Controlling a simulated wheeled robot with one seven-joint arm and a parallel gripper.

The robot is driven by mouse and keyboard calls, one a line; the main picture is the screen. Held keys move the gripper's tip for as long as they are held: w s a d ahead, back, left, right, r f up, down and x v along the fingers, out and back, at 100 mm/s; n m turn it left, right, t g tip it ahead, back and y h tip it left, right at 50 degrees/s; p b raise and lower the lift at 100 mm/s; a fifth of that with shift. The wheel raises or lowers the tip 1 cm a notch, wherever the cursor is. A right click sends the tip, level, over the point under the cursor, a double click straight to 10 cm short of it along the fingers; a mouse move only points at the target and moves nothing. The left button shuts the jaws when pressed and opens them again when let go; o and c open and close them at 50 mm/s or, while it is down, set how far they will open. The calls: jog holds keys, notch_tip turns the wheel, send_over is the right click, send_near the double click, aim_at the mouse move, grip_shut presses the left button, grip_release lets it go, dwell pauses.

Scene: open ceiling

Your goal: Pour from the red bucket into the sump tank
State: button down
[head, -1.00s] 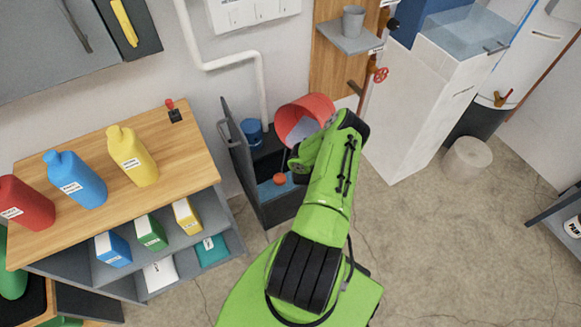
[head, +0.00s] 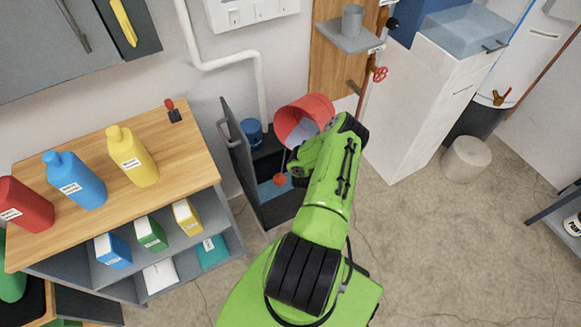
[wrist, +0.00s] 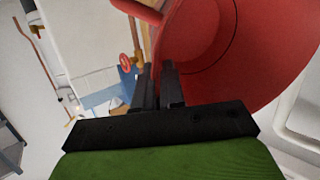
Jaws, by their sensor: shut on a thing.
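The red bucket (head: 306,107) hangs tilted above the right side of the sump tank in the head view, its mouth turned toward the camera and a pale surface showing inside. The sump tank (head: 283,209) is a dark open box on the floor, with blue water and a red float ball (head: 279,179) inside. My gripper (wrist: 158,86) is shut on the red bucket; the bucket's red wall (wrist: 215,65) fills the upper right of the wrist view. In the head view my arm hides the fingers and part of the bucket.
A grey lid or panel (head: 238,150) stands up at the tank's left. A wooden-topped shelf (head: 150,115) with bottles is further left. A white tank (head: 420,110) and a red valve wheel (head: 380,74) are to the right. Floor at lower right is clear.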

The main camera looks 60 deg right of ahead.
jog(key=shift+a+f+h, duration=0.1)
jog(key=shift+a+h, duration=0.2)
jog(key=shift+a, duration=0.05)
dwell(0.6)
jog(key=shift+b, duration=0.35)
jog(key=shift+f, duration=0.2)
jog(key=shift+a+b, duration=0.15)
jog(key=shift+b, duration=0.35)
